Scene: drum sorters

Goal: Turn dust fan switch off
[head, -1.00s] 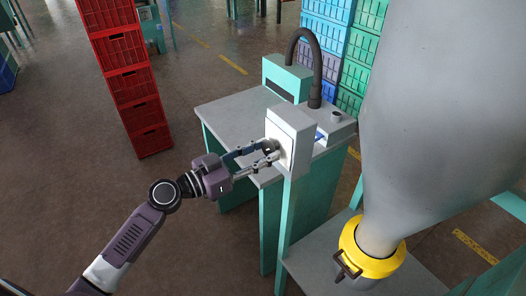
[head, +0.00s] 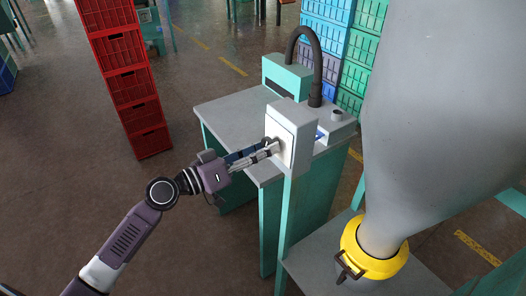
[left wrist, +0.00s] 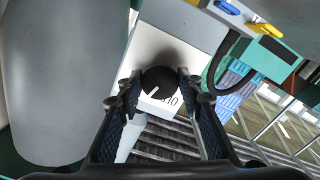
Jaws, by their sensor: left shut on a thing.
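The switch is a round black knob (left wrist: 160,80) with a white pointer mark, on the pale face of a grey box (head: 290,118). In the left wrist view the mark points toward the lower left, near partly hidden letters on the plate. My left gripper (head: 273,149) is at the box face, with its fingertips on both sides of the knob, shut on it. In the head view the fingers mostly hide the knob. My right gripper is in neither view.
A grey workbench (head: 228,115) with a curved black hose (head: 318,60) stands behind the box. A large grey funnel-shaped bag with a yellow collar (head: 372,262) is at the right. Stacked red crates (head: 128,85) stand at the left, with open floor between.

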